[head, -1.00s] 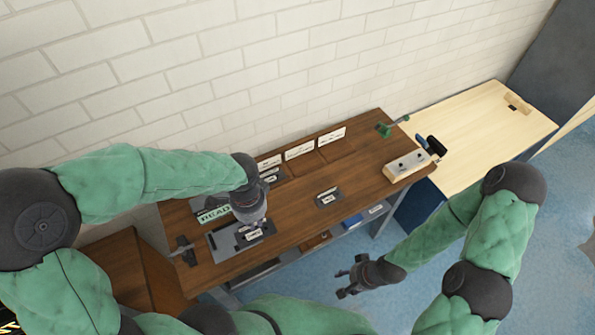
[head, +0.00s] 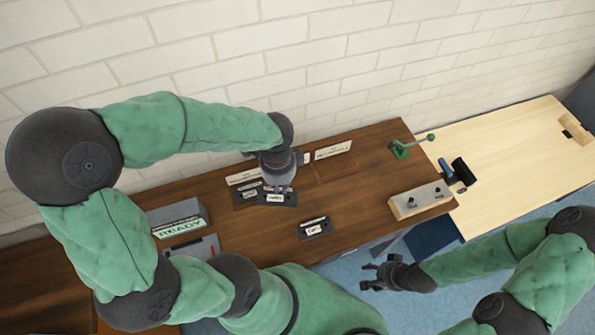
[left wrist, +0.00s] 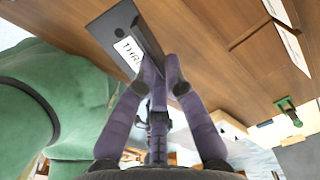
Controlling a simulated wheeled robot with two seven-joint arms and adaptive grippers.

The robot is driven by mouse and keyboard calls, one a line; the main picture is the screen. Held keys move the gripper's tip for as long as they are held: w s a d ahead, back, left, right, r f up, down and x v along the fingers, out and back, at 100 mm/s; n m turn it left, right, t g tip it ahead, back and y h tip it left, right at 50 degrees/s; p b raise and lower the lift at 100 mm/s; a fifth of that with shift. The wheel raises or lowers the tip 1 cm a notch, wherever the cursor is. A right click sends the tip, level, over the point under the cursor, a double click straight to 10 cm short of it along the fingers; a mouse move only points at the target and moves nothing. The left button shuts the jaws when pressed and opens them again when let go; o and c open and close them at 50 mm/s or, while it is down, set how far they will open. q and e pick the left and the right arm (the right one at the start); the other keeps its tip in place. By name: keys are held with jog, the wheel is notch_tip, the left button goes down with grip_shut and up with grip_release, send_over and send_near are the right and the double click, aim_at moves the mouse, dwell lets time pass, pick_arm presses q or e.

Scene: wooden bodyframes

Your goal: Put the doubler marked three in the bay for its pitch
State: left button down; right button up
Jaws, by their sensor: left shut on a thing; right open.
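My left gripper (head: 278,187) is shut on a dark doubler (head: 280,199) with a white label. In the left wrist view the fingers (left wrist: 160,82) grip the edge of this doubler (left wrist: 120,22), and its partly hidden label reads "THR…". It is at the back of the brown table, in front of the wall-side signs; I cannot tell whether it touches the table. A second labelled doubler (head: 249,194) lies just left of it. A third doubler (head: 314,229) lies alone nearer the front edge. White bay signs (head: 244,177) (head: 333,150) stand along the back. My right gripper (head: 383,275) is open and empty, off the front edge.
A grey box with a READY sign (head: 180,227) stands at the left. A pale block with black knobs (head: 420,200) and a green clamp-like tool (head: 403,150) are at the right end. A light wooden table (head: 500,150) adjoins there.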

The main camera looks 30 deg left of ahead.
pick_arm(q)
jog(key=w+a+f+b, duration=0.1)
jog(key=w+f, duration=0.1)
jog(key=w, duration=0.1)
jog(key=w+a+f+b, duration=0.1)
jog(key=w+f, duration=0.2)
jog(key=w+a+f+b, duration=0.1)
jog(key=w+f, duration=0.2)
jog(key=w, duration=0.1)
jog(key=shift+a, duration=0.35)
jog(key=shift+w+a+f+b, duration=0.15)
jog(key=shift+f+b, duration=0.3)
jog(key=shift+f, duration=0.5)
jog(key=shift+w+d+f+b, duration=0.15)
jog(key=shift+f+b, duration=0.25)
jog(key=shift+f, duration=0.55)
jog(key=shift+a, duration=0.1)
jog(key=shift+f, duration=0.2)
jog(key=c, duration=1.6)
grip_release()
jog(key=shift+r, duration=0.1)
